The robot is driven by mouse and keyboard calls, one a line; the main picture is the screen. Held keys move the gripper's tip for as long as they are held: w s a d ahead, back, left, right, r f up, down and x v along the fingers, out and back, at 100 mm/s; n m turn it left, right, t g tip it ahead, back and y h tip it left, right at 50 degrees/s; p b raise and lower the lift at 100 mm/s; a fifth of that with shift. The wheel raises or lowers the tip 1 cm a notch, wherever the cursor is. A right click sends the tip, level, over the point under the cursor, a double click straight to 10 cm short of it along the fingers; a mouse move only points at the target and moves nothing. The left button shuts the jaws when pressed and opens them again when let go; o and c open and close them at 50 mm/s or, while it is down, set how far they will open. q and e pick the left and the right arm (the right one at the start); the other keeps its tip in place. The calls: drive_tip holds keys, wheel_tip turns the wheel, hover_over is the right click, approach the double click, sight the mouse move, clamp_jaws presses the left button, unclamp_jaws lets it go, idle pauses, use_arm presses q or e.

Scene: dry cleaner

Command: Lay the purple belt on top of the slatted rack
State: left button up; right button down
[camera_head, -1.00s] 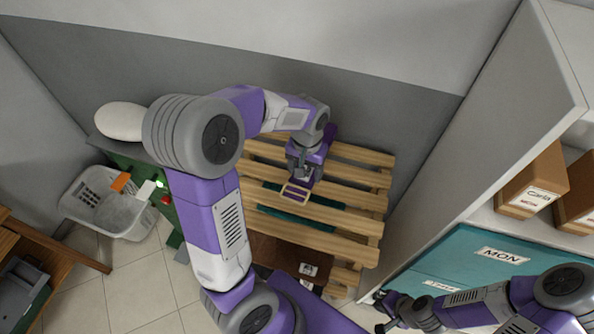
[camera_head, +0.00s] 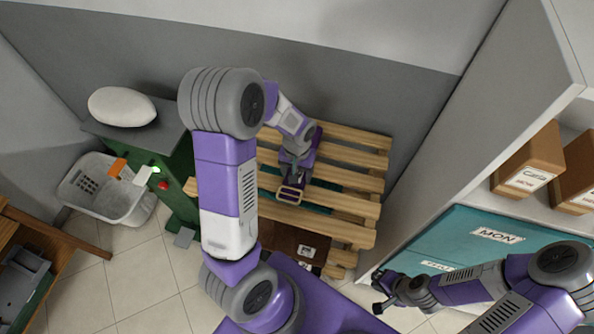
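The slatted rack (camera_head: 338,231), of pale wood, lies at mid-picture against the grey wall. My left gripper (camera_head: 293,178) is over its left-middle part, pointing toward its near side. It appears shut on the purple belt, whose gold buckle (camera_head: 290,187) shows at the fingertips. Most of the strap is hidden by the gripper and wrist. I cannot tell whether the belt touches the slats. My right gripper (camera_head: 379,290) is at the lower right, its fingers apart and empty, beside the teal bin front.
A green machine (camera_head: 182,163) with a white pillow (camera_head: 122,106) on it stands left of the rack. A white basket (camera_head: 105,200) is further left. A teal bin front labelled MON (camera_head: 497,235) and cardboard boxes (camera_head: 530,160) are at right. A brown box (camera_head: 290,242) sits below the slats.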

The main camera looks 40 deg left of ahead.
use_arm(q)
drive_tip(key=shift+f, duration=0.2)
drive_tip(key=o, duration=1.1)
drive_tip(key=shift+r, duration=0.1)
drive_tip(key=shift+r, duration=0.1)
wheel_tip(320, 180, up, 12)
drive_tip(key=shift+w+r+p, duration=0.1)
drive_tip(key=shift+p, duration=0.45)
